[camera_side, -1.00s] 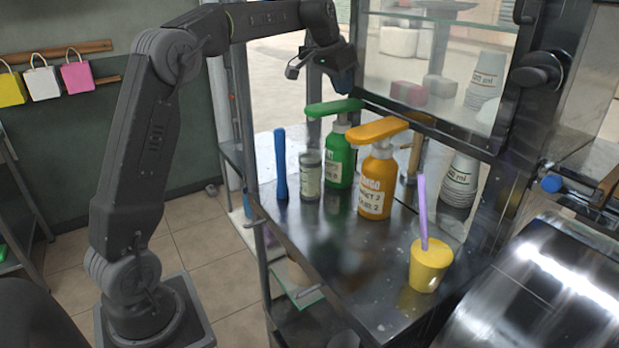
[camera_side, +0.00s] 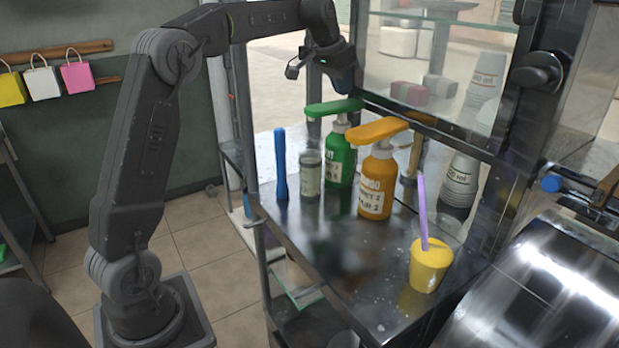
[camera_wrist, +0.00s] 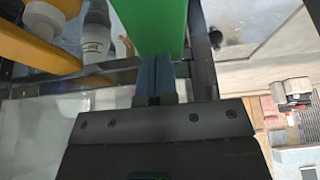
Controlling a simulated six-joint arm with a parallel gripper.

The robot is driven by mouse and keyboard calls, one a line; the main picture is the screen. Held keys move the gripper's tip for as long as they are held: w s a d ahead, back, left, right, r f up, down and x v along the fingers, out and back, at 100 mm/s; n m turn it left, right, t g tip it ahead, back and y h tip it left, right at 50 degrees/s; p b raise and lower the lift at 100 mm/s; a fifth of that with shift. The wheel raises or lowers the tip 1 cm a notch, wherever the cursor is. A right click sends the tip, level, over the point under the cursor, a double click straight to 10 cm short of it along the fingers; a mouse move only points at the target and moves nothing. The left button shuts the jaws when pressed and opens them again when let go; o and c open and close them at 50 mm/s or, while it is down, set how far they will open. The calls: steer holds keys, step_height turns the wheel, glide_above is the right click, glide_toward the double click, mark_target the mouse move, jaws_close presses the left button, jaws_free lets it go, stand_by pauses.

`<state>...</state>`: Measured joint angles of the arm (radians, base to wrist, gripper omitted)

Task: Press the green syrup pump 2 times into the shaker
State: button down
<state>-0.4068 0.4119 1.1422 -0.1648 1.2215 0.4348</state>
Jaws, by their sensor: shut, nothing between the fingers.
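The green syrup pump (camera_side: 341,160) stands upright on the metal counter, its flat green head (camera_side: 334,107) pointing left. In the wrist view the green head (camera_wrist: 152,22) fills the top middle. My gripper (camera_side: 345,84) is shut and empty, just above and behind the green head in the side view. Its blue fingertips (camera_wrist: 155,78) lie together below the green head's edge in the wrist view; I cannot tell whether they touch it. A clear shaker-like glass (camera_side: 310,173) stands left of the green bottle, under the head's left end.
An orange pump bottle (camera_side: 376,185) stands right of the green one. A blue stick (camera_side: 281,165) stands at the left. A yellow cup (camera_side: 430,268) with a purple straw is at the front right. Stacked cups (camera_side: 460,182) stand behind. The counter's front middle is clear.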

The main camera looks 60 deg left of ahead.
mark_target(341, 103)
steer(key=shift+f, duration=0.1)
steer(key=shift+f, duration=2.25)
steer(key=shift+r, duration=2.3)
steer(key=shift+f, duration=0.15)
steer(key=shift+f, duration=2.15)
steer(key=shift+r, duration=2.3)
